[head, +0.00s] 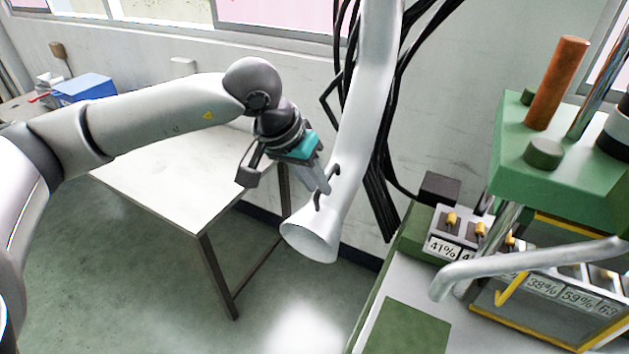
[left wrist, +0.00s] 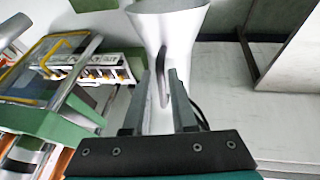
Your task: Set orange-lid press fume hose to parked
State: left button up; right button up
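The fume hose (head: 345,165) is a white tube hanging from above, with a flared mouth (head: 312,240) at its lower end, tilted down to the left. A thin dark handle (head: 318,198) stands out from it just above the mouth. My left gripper (head: 322,184) is at this handle, on the hose's left side. In the left wrist view, the two fingers of my left gripper (left wrist: 160,75) are apart, with the grey handle (left wrist: 163,88) between their tips and the hose (left wrist: 175,30) behind. Contact with the handle cannot be told. My right gripper is not in view.
A green press (head: 560,150) with an orange column (head: 558,80) stands at the right. A grey bent bar (head: 530,266) and percentage-labelled bins (head: 575,296) are before it. Black cables (head: 380,190) hang behind the hose. A white table (head: 170,195) stands left; open floor lies below.

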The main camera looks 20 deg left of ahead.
pick_arm(q)
jog(key=shift+o, duration=1.4)
jog(key=v, duration=1.5)
jog(key=shift+b, duration=0.4)
